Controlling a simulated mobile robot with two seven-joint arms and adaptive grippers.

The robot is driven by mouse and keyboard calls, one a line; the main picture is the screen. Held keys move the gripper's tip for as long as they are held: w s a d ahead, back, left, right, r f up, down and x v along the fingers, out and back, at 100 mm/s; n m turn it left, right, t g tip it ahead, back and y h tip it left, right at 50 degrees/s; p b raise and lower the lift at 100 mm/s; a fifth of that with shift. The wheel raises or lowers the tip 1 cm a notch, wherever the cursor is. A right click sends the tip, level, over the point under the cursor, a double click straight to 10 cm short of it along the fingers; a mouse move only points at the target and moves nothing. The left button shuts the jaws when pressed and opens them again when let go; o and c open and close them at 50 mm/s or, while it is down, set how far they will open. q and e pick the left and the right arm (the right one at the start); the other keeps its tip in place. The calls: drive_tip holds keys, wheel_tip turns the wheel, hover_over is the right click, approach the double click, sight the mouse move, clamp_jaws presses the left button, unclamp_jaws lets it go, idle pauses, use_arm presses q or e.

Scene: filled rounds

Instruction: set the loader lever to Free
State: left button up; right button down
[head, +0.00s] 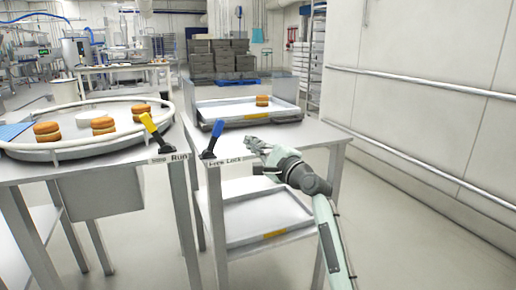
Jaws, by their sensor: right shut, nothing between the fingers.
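The loader lever has a blue handle (217,129) and a dark base at the front edge of the right-hand table. It leans up and to the right, towards the Lock side of its label plate (225,162), which reads Free on the left and Lock on the right. My right gripper (250,145) is shut and empty over the front of that table. It is to the right of the lever, with a gap between them in the picture. My left gripper is not in view.
A yellow-handled lever (149,122) marked Stop and Run leans left on the neighbouring table. Behind it, a round turntable (75,148) carries several filled rounds. A tray (225,108) with one round (262,101) stands behind the blue lever. A wall with rails (430,85) is on the right.

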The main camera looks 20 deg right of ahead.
sight(214, 138)
drive_tip(key=x, duration=0.4)
drive_tip(key=a, duration=0.1)
drive_tip(key=a+r, duration=0.1)
drive_tip(key=a, duration=0.1)
drive_tip(key=shift+w+r+p, duration=0.1)
drive_tip(key=shift+r+p, duration=0.1)
drive_tip(key=shift+p, duration=0.15)
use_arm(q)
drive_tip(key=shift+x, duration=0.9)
use_arm(e)
drive_tip(key=shift+a+r, duration=0.1)
drive_tip(key=shift+a, duration=0.25)
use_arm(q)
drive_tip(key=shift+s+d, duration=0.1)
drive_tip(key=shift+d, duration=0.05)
use_arm(e)
drive_tip(key=shift+w+r, duration=0.1)
